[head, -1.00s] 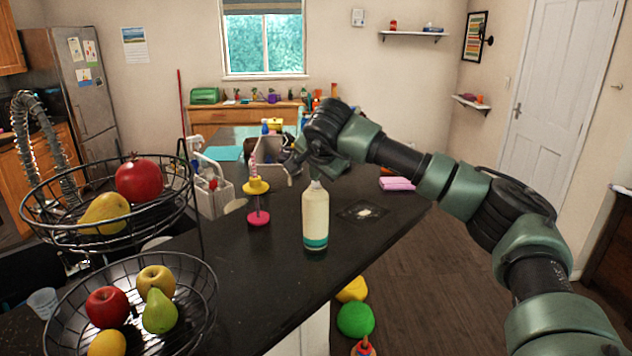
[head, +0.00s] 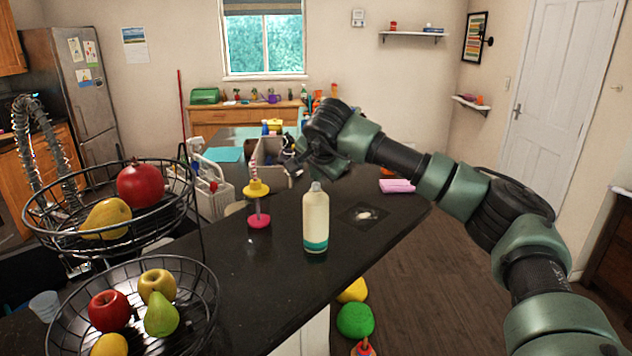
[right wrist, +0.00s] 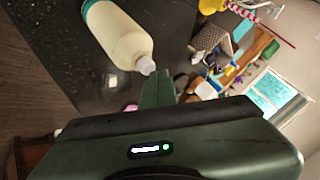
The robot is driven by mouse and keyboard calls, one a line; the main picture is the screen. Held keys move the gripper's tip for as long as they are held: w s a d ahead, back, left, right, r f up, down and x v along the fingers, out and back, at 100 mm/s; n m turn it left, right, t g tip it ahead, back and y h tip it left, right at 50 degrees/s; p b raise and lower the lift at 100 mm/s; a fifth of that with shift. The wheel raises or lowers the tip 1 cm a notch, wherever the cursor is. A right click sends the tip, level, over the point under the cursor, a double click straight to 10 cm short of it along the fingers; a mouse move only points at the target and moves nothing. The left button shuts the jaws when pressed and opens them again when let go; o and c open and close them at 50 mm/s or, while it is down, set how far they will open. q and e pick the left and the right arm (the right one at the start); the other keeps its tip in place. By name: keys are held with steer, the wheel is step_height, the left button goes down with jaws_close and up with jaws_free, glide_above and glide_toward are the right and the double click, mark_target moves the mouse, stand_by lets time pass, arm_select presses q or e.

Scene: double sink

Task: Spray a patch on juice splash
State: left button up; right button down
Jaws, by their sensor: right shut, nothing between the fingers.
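A cream bottle with a teal band (head: 316,222) stands upright on the dark counter; it also shows in the right wrist view (right wrist: 118,36). My right gripper (head: 298,165) is above and behind its cap, shut and empty. One finger shows near the bottle's cap in the right wrist view (right wrist: 158,88). A dark square patch with a pale spot (head: 363,215) lies on the counter right of the bottle; I cannot tell whether it is the juice splash. A white spray-type bottle top (head: 195,145) shows at the grey caddy (head: 212,195). My left gripper is not in view.
A two-tier wire fruit basket (head: 135,262) stands at the front left. A pink block (head: 397,186) lies near the counter's right edge. The counter in front of the bottle is clear.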

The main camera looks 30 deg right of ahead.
mark_target(316, 185)
steer(key=shift+r+p, duration=1.75)
steer(key=shift+r, duration=1.05)
steer(key=shift+f, duration=0.1)
